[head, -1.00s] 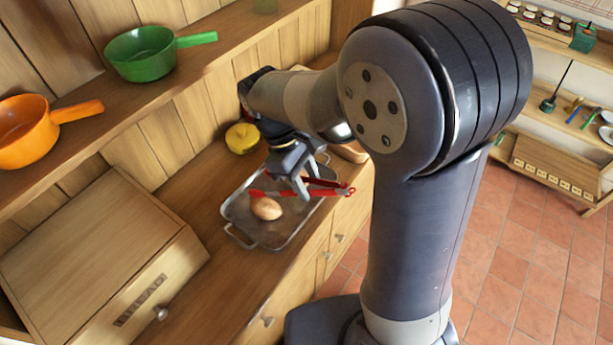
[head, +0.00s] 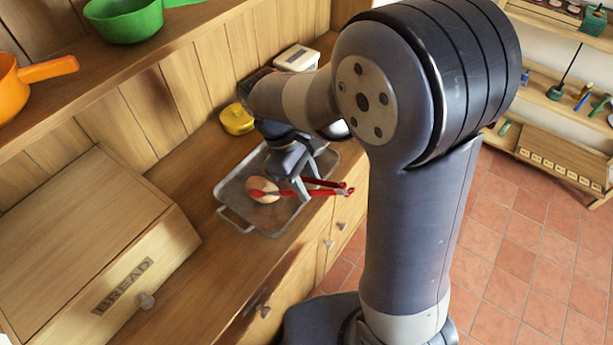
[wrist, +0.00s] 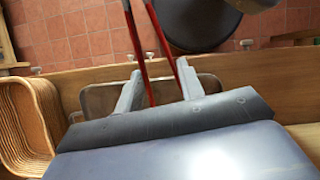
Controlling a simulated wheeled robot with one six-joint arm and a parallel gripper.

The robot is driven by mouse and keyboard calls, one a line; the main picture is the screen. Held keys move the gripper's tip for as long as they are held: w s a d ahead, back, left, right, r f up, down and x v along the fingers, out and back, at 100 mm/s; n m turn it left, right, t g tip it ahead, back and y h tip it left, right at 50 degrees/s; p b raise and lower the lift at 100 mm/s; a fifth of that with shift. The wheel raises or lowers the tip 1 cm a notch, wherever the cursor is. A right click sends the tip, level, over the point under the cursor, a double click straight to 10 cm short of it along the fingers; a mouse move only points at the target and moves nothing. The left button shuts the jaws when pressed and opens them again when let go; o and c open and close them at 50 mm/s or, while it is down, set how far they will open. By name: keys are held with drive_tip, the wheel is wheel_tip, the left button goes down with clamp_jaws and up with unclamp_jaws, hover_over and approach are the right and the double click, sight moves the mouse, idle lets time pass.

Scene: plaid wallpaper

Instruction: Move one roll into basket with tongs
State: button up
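My gripper (head: 306,188) holds red tongs (head: 325,183) over a metal tray (head: 228,194). In the wrist view, the two fingers (wrist: 158,92) stand apart, with the red tong arms (wrist: 141,60) between them. A round tan roll (head: 264,196) lies on the tray. One red tong tip overlaps the roll in the head view; I cannot tell whether it touches. The other tip is hidden. A wicker basket (wrist: 42,100) stands at the left of the wrist view; my arm hides it in the head view. The roll does not show in the wrist view.
A wooden bread box (head: 95,245) stands left of the tray on the wooden counter. A yellow pot (head: 237,119) and a white box (head: 297,58) stand behind the tray. A green pan (head: 125,20) and an orange pan (head: 20,85) sit on the shelf above.

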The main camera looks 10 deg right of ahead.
drive_tip(key=shift+f, duration=0.8)
drive_tip(key=c, duration=0.6)
wheel_tip(320, 180, up, 12)
drive_tip(key=p, duration=1)
drive_tip(key=shift+r, duration=0.1)
drive_tip(key=shift+c, duration=0.3)
